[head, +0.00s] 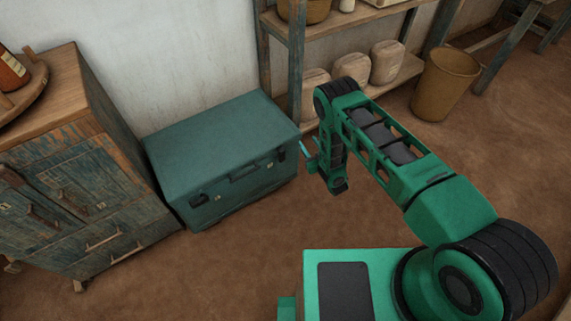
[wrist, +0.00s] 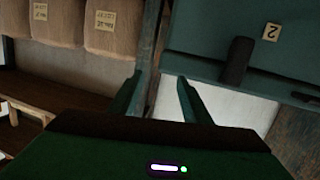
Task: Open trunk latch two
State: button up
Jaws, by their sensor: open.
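The closed teal trunk (head: 215,150) stands on the floor against the white wall. Its front has two dark latches, one at left (head: 199,200) and one at right (head: 282,155). In the wrist view, the dark latch (wrist: 237,60) sits beside a pale tag (wrist: 271,32) marked 2, so this is latch two. My gripper (head: 307,156) is just right of the trunk's front right corner, apart from the latch. In the wrist view its two fingers (wrist: 160,88) are spread and empty, with the latch to the right of them.
A worn blue wooden cabinet (head: 85,180) stands left of the trunk. A shelf rack (head: 297,60) with sacks (head: 387,62) rises behind the trunk's right side. A brown bin (head: 445,80) stands farther right. The floor (head: 240,270) in front of the trunk is clear.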

aim_at(283, 160)
jog(key=s+a+f+n+y, duration=0.1)
jog(key=s+a+f+y, duration=0.1)
jog(key=s+f, duration=0.35)
jog(key=s+a+f+n+y, duration=0.1)
jog(key=s+a+f+y, duration=0.15)
jog(key=s, duration=0.55)
jog(key=x, duration=1.1)
jog(key=shift+d, duration=0.2)
jog(key=c, duration=1.1)
jog(key=shift+o, duration=0.2)
